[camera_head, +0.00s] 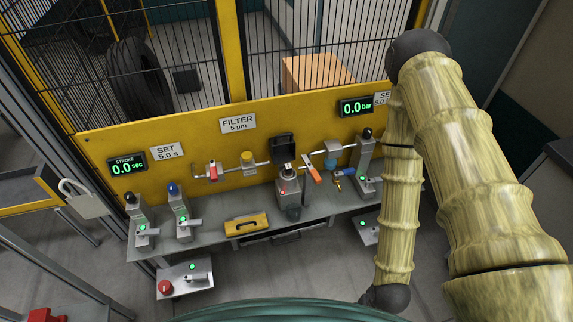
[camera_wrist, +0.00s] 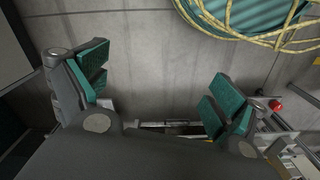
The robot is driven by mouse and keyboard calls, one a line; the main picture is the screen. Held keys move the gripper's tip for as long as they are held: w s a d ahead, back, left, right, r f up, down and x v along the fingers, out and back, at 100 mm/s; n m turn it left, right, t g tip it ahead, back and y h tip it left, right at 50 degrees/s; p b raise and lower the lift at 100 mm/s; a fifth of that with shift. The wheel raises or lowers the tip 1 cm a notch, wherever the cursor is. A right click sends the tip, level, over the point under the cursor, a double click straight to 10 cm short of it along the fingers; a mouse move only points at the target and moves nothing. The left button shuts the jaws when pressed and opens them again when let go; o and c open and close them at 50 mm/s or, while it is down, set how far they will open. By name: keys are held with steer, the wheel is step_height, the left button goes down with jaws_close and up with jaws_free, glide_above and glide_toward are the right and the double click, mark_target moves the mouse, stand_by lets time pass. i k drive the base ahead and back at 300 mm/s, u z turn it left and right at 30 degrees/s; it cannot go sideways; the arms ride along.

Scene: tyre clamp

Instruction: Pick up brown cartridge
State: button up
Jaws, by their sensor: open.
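I cannot make out a brown cartridge for certain in either view. A grey filter unit (camera_head: 289,188) with a raised black lid (camera_head: 284,147) stands at the middle of the workbench (camera_head: 215,236); what is inside it is too small to tell. A yellow case (camera_head: 246,224) lies on the bench just left of the unit. My gripper (camera_wrist: 160,88) is open and empty in the wrist view, its teal-padded fingers wide apart above grey floor. The head view does not show the gripper; my arm fills the right side.
A yellow panel (camera_head: 205,145) with gauges, valves and pipes backs the bench. Levers with green lights (camera_head: 184,222) stand at the bench's left. A red button (camera_head: 165,287) sits on a lower box. Behind the fence are a tyre (camera_head: 138,80) and a brown box (camera_head: 318,80).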

mark_target(288, 173)
steer(key=u, duration=0.05)
steer(key=k, duration=0.5)
steer(key=z, duration=1.6)
steer(key=i, duration=1.25)
steer(key=u, duration=2.6)
